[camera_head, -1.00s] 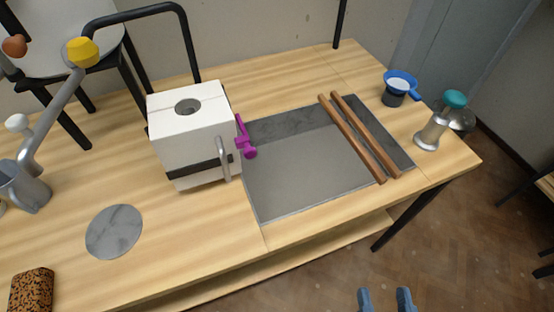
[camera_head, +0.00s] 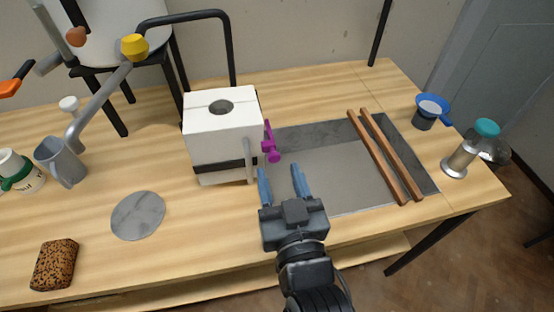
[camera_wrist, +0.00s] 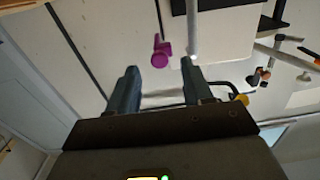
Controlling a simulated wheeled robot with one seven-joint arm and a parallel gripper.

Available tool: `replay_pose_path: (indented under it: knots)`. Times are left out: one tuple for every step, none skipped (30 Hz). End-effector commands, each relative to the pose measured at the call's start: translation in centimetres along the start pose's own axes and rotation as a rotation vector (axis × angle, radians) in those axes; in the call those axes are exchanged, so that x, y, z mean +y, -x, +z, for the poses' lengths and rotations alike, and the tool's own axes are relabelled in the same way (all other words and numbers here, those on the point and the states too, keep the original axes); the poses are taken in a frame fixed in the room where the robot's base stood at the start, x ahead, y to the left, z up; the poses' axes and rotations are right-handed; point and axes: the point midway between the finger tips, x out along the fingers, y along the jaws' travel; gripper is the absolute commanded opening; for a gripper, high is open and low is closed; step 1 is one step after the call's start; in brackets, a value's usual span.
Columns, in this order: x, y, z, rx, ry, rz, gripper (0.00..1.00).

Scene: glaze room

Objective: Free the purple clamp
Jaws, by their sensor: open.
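The purple clamp (camera_head: 270,146) is on the right side of a white box-like block (camera_head: 222,135) with a round hole on top and a dark band around it. A grey vertical handle (camera_head: 250,161) stands just in front of the clamp on the block. My gripper (camera_head: 282,171) is open and empty, in front of and slightly below the clamp, apart from it. In the wrist view the purple clamp (camera_wrist: 161,52) shows ahead, between and beyond the fingertips (camera_wrist: 160,72). How the clamp grips the block cannot be told.
A grey slab (camera_head: 340,175) with two wooden sticks (camera_head: 385,155) lies to the right. A grey disc (camera_head: 138,215), speckled sponge-like block (camera_head: 54,265) and grey mug (camera_head: 62,161) are left.

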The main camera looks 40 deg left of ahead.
Motion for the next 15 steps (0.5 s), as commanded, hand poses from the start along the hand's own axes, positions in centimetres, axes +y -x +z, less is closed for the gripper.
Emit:
replay_pose_path:
  knots:
    - [0.0, -0.8, -0.2, 0.001, 0.000, 0.000, 0.50]
    - [0.0, -1.2, -0.3, 0.002, 0.000, 0.000, 0.50]
    - [0.0, -1.7, -0.1, 0.001, 0.000, 0.000, 0.50]
    - [0.0, -2.1, -0.1, 0.001, 0.000, 0.000, 0.50]
    - [0.0, -2.4, -0.2, 0.002, 0.000, 0.000, 0.50]
    - [0.0, -2.7, -0.1, 0.001, 0.000, 0.000, 0.50]
    - [0.0, -2.9, -0.1, 0.000, 0.000, 0.000, 0.50]
    - [0.0, -3.1, -0.1, 0.001, 0.000, 0.000, 0.50]
    - [0.0, -3.3, -0.1, 0.001, 0.000, 0.000, 0.50]
    - [0.0, -3.4, -0.1, 0.001, 0.000, 0.000, 0.50]
    - [0.0, -3.5, 0.0, 0.000, 0.000, 0.001, 0.50]
    - [0.0, -3.5, 0.0, 0.000, 0.000, 0.001, 0.50]
    - [0.0, -3.5, 0.0, 0.000, 0.000, 0.001, 0.50]
    - [0.0, -3.5, 0.0, 0.000, 0.000, 0.001, 0.50]
    - [0.0, -3.5, 0.0, 0.000, 0.000, 0.001, 0.50]
